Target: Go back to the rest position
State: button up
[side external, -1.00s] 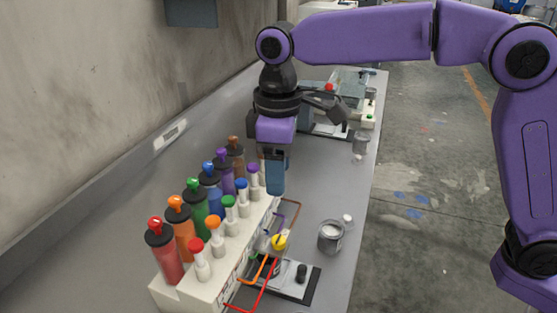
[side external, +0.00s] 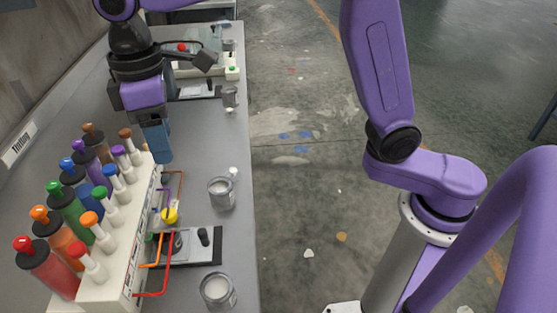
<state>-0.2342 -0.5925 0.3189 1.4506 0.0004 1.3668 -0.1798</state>
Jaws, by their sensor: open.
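My gripper (side external: 158,158) hangs pointing down over the bench, beside the far end of the cream bottle rack (side external: 113,277). Its blue fingers are open, seen from the side, and I see nothing held between them. The gap between the fingers is hidden from this angle. My purple arm runs from the gripper out of the top of the picture and comes down at the right to its base.
The rack holds large colored bottles, such as the red one (side external: 47,270), and smaller white ones. Grey cans stand at the bench's right: near (side external: 218,292), middle (side external: 222,194), far (side external: 229,97). A small device (side external: 190,247) sits between. Far equipment (side external: 195,68) stands behind; bench is clear at left.

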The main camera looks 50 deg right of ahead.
jog(key=s+d+f, duration=0.4)
jog(key=s+d, duration=0.7)
jog(key=d, duration=0.2)
jog(key=s+d+f+n, duration=0.1)
jog(key=s+d+f, duration=0.4)
jog(key=s+d, duration=0.7)
jog(key=shift+d, duration=0.6)
jog(key=shift+w, duration=0.1)
